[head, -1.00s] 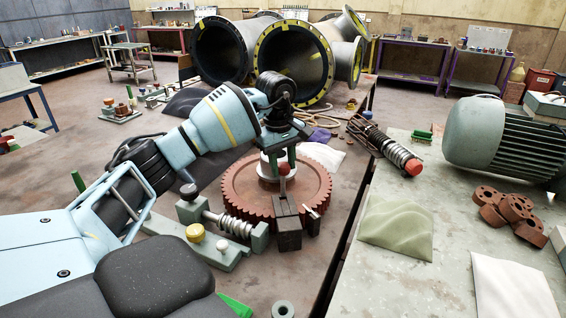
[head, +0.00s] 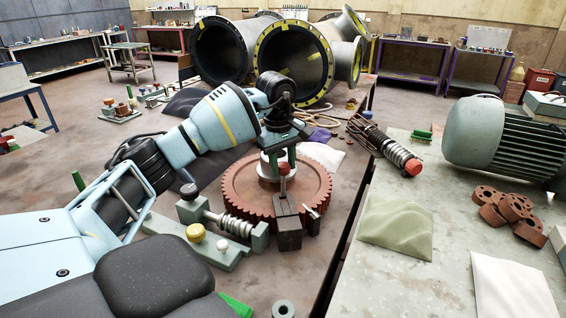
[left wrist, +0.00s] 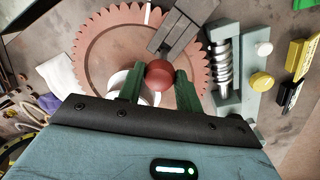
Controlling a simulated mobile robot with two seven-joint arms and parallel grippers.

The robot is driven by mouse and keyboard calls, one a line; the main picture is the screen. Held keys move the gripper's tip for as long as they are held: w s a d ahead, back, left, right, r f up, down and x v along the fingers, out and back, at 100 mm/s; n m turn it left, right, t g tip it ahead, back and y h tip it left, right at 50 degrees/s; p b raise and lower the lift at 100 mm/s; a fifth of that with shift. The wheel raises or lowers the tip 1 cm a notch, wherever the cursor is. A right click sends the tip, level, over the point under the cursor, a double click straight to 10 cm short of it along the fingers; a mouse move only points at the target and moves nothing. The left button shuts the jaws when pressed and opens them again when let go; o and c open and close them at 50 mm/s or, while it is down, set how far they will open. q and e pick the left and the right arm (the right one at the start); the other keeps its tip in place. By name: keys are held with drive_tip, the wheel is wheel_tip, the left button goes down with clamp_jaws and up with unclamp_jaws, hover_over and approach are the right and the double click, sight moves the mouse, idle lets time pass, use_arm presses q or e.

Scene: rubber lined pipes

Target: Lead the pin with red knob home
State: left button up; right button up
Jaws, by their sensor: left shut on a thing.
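The pin's red knob (head: 284,169) shows below my left gripper (head: 283,153), with a short length of shank under it, just behind a dark slotted block (head: 288,226). In the left wrist view the red knob (left wrist: 159,75) sits between the two green fingers of my left gripper (left wrist: 158,86), which is shut on it. The block (left wrist: 188,28) lies just beyond the knob there. I cannot tell how far the pin's lower end sits in any hole. My right gripper is not in view.
A rust-red gear wheel (head: 236,187) lies flat around a pale hub under the gripper. A grey-green spring fixture (head: 205,236) with a yellow knob stands to its left. A ring (head: 283,309) lies in front. The right bench holds a motor (head: 500,140) and brown blocks (head: 510,209).

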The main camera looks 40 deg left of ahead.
sight(283, 177)
use_arm(q)
drive_tip(key=shift+f, duration=0.65)
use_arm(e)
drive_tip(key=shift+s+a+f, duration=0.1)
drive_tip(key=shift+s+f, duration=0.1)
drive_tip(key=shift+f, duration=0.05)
